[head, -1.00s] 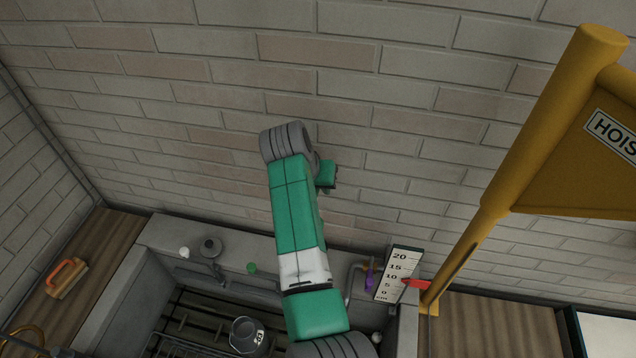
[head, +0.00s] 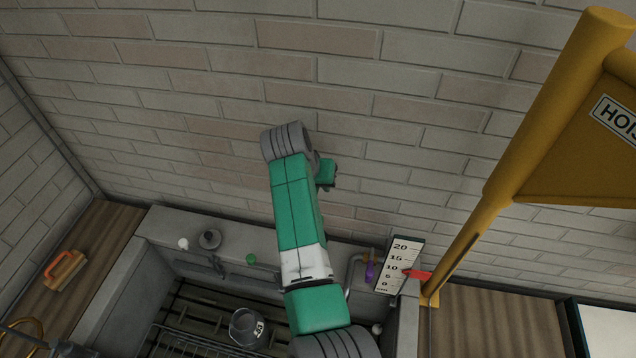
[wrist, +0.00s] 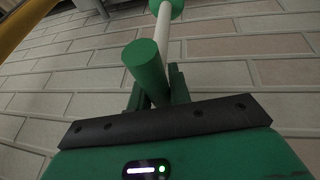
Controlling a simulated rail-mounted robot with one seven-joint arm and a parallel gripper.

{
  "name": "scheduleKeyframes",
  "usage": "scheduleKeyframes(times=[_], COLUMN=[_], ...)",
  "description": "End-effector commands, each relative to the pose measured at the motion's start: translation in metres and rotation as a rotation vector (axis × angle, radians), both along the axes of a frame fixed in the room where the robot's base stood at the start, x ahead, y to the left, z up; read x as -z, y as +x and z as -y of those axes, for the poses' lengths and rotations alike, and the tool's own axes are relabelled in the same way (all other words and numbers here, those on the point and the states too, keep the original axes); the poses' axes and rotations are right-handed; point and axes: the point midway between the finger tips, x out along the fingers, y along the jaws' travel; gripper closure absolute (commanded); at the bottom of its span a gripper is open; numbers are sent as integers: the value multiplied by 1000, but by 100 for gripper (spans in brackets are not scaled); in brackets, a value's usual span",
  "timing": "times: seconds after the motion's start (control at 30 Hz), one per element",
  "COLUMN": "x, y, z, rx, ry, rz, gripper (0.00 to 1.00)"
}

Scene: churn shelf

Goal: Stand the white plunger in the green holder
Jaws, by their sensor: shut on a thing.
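In the wrist view my gripper (wrist: 158,92) is shut on a rod-like thing. Its thick green end (wrist: 145,62) points towards the camera. A white shaft (wrist: 163,30) runs away from it to a round green part (wrist: 170,7) at the top edge. I cannot tell for certain that this is the white plunger. In the head view my gripper (head: 328,180) is mostly hidden behind my arm, in front of the brick wall, and the rod cannot be made out. No green holder can be clearly identified.
A scale board (head: 399,265) and a yellow hoist (head: 505,170) stand right. A brush (head: 66,269) lies on the left counter.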

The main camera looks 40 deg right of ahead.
Motion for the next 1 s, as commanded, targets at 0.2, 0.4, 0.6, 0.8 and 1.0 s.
scheduleKeyframes(times=[0.2, 0.4, 0.6, 0.8, 1.0], x=[3, 5, 8, 10, 11], y=[0, 0, 0, 0, 0], z=[0, 0, 0, 0, 0], rx=[0, 0, 0, 0, 0], ry=[0, 0, 0, 0, 0], rz=[0, 0, 0, 0, 0], gripper=[100, 100, 100, 100, 57])
